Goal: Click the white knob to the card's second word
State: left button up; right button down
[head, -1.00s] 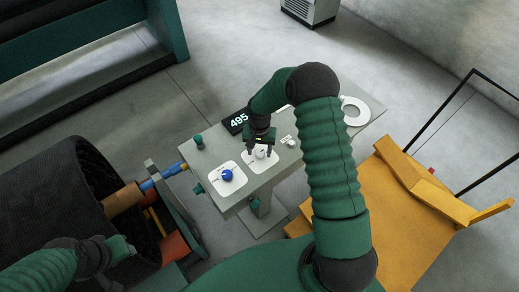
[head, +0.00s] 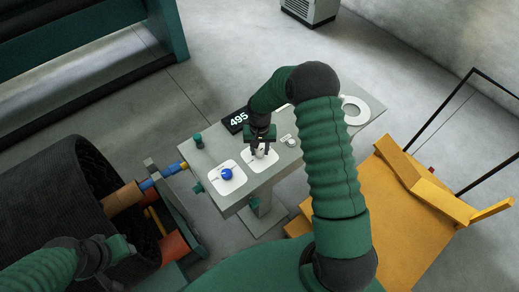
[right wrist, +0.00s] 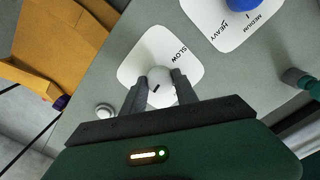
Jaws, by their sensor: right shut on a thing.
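The white knob (right wrist: 161,84) sits on a white plate (right wrist: 134,66) and bears a short dark mark. The word SLOW shows on that plate; the jaws hide other parts of it. My right gripper (right wrist: 153,88) is shut on the knob, with a finger on either side. In the head view the right gripper (head: 260,152) stands over the knob and partly hides it. I cannot make out a task card with readable words. My left gripper (head: 120,250) is at the lower left, away from the panel; its jaws are unclear.
A blue knob (head: 227,174) stands beside it on a plate reading HEAVY and MEDIUM. The grey panel (head: 300,160) also bears a black display (head: 236,121) reading 495, a small round button (right wrist: 105,111) and a white ring (head: 356,111). A yellow cart (head: 400,205) stands right.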

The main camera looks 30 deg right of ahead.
jog(key=n, duration=0.4)
jog(key=shift+w+n, duration=0.1)
jog(key=shift+n, duration=0.2)
jog(key=n, duration=0.3)
jog(key=shift+n+b, duration=0.3)
jog(key=n, duration=0.3)
jog(key=shift+w+r+n, duration=0.1)
jog(key=shift+n, duration=2.2)
jog(key=c, duration=1.2)
grip_release()
jog(key=shift+o, duration=1.3)
